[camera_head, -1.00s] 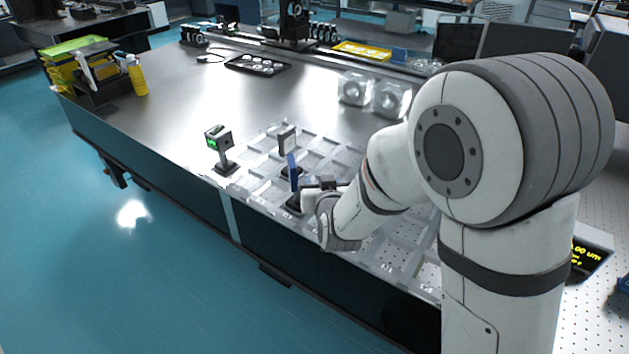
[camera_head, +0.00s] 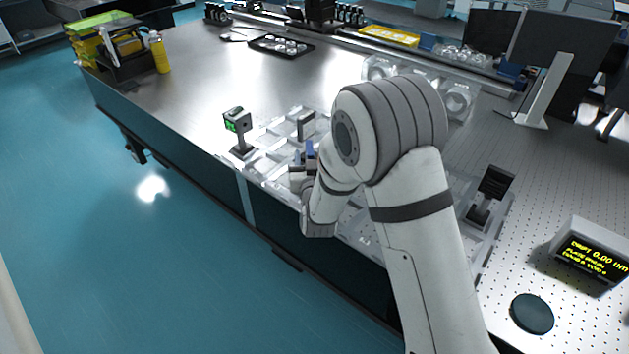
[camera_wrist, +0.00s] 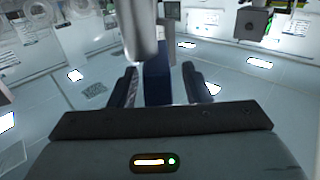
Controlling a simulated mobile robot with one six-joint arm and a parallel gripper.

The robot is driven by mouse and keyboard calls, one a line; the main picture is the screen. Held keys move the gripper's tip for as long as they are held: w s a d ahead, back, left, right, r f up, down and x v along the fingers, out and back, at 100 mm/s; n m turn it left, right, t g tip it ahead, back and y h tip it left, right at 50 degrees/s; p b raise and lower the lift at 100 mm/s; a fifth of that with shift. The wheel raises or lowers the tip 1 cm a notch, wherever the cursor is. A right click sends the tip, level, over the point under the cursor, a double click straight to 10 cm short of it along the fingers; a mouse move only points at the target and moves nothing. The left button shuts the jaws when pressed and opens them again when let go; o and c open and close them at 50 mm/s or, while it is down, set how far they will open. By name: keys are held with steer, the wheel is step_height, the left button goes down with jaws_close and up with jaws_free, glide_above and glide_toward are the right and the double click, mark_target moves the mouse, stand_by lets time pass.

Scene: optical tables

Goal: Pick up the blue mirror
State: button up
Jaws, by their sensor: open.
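The blue mirror (camera_head: 310,149) stands near the front edge of the table, partly hidden by my gripper and arm in the head view. My gripper (camera_head: 302,170) is right at it. In the wrist view the two fingers of my gripper (camera_wrist: 160,72) are apart. A dark blue upright piece (camera_wrist: 157,85), seemingly the mirror, lies between them, with a gap visible on both sides. A grey cylinder (camera_wrist: 138,30) hides part of the view above it. The mirror's base is hidden.
A green-faced mount (camera_head: 237,122) stands left of my gripper, and a pale plate on a mount (camera_head: 306,123) stands behind. A black mount (camera_head: 492,188) and a display box (camera_head: 590,252) are to the right.

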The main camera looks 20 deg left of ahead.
steer(key=shift+w+a, duration=0.1)
steer(key=shift+w, duration=0.3)
steer(key=shift+c, duration=0.2)
jaws_close()
stand_by(1.0)
